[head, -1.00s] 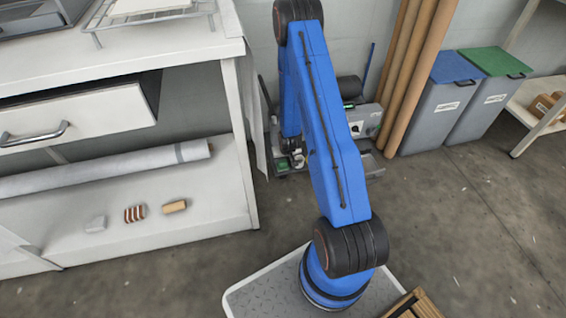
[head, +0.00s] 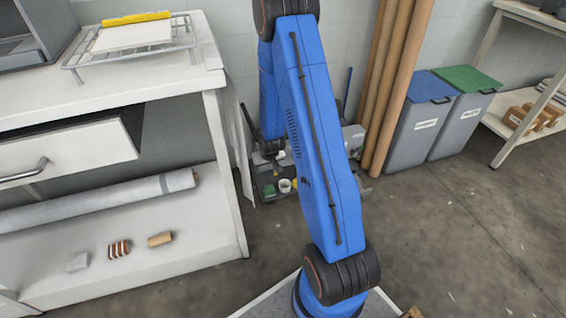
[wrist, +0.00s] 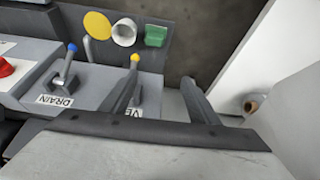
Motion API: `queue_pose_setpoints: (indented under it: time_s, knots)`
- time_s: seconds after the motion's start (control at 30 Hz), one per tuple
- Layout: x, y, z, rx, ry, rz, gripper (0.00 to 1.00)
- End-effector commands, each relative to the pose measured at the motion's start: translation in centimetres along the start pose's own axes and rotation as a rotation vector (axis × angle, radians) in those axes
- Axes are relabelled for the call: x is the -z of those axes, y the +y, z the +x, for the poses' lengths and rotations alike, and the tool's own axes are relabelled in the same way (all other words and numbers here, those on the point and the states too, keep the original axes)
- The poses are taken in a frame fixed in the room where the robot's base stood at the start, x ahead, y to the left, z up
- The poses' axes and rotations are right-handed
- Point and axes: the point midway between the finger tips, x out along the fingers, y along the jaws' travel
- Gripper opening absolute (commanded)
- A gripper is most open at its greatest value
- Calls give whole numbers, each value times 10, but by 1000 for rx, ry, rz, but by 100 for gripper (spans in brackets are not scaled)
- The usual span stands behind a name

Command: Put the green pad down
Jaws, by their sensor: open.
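The green pad (wrist: 156,35) lies on a dark grey tray (wrist: 165,72) in the wrist view, right of a white ring-like piece (wrist: 124,34) and a yellow disc (wrist: 97,25). In the head view the green pad (head: 269,189) shows on the same low tray beside the machine. My gripper (wrist: 160,82) is open and empty, its two fingers apart and clear of the pad. In the head view my dark wrist is above the tray; the fingertips are too small to make out.
A lever with a yellow knob (wrist: 134,58) appears close to my left finger. A blue-knobbed lever (wrist: 71,48) labelled DRAIN and a red button (wrist: 6,67) are further left. A white bench (head: 219,165) stands left of my arm; brown rolls (head: 400,90) stand right.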

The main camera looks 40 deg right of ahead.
Motion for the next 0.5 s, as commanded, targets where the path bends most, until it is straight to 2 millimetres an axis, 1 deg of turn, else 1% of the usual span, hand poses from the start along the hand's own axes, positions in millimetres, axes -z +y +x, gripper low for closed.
queue_pose_setpoints:
  time_s: [0.03, 0.17, 0.2, 0.33, 0.5]
  knots:
    - [8, -4, -19, 2, 7, -7, 55]
    - [18, -14, -62, 8, 7, -22, 55]
    - [21, -17, -75, 10, 8, -27, 55]
    - [26, -27, -118, 15, 9, -42, 55]
    - [27, -38, -173, 23, 10, -61, 55]
